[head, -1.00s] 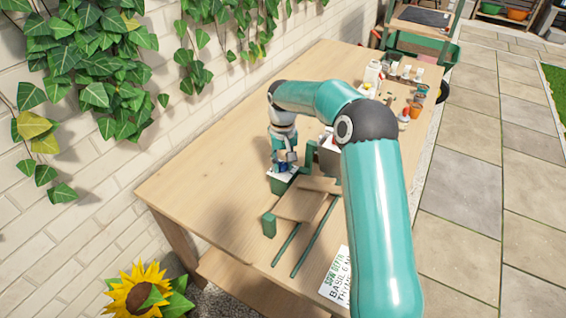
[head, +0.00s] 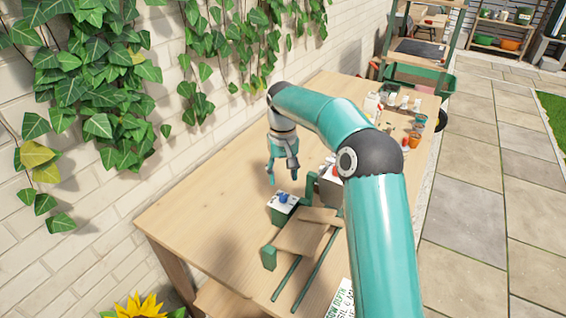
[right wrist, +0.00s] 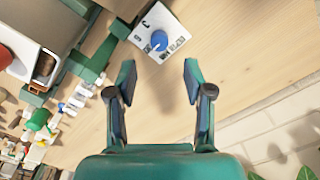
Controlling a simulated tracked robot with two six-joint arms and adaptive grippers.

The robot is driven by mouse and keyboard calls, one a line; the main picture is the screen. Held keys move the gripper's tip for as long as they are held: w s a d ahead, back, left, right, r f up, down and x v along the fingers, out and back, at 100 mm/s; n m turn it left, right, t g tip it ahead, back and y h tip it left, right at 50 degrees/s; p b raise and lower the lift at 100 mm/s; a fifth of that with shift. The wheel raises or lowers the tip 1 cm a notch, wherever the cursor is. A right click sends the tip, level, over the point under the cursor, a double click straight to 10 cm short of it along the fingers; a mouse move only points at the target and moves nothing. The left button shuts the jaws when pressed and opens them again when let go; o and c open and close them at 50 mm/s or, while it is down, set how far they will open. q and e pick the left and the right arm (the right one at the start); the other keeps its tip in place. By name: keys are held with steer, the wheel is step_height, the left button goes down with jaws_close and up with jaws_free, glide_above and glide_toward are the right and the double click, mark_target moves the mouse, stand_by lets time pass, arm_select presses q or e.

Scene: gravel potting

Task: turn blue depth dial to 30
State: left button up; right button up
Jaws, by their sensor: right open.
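The blue depth dial (head: 283,198) sits on a white-topped green box (head: 279,213) on the wooden table. In the right wrist view the blue dial (right wrist: 159,40) is on its white plate (right wrist: 160,32), with dark marks around it too small to read surely. A pale pointer line on the knob slants to the lower left. My right gripper (head: 283,179) is open and empty, raised above and a little behind the dial. Its spread fingers (right wrist: 160,85) are apart from the dial, which lies beyond and between them. My left gripper is out of view.
A wooden board on green rails (head: 303,234) lies beside the dial box. A paper sign (head: 341,300) lies at the table's front edge. Bottles and pots (head: 402,108) crowd the far end. The table's left side (head: 205,205) is clear, with a brick wall behind.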

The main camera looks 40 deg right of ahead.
steer(key=shift+r, duration=2.15)
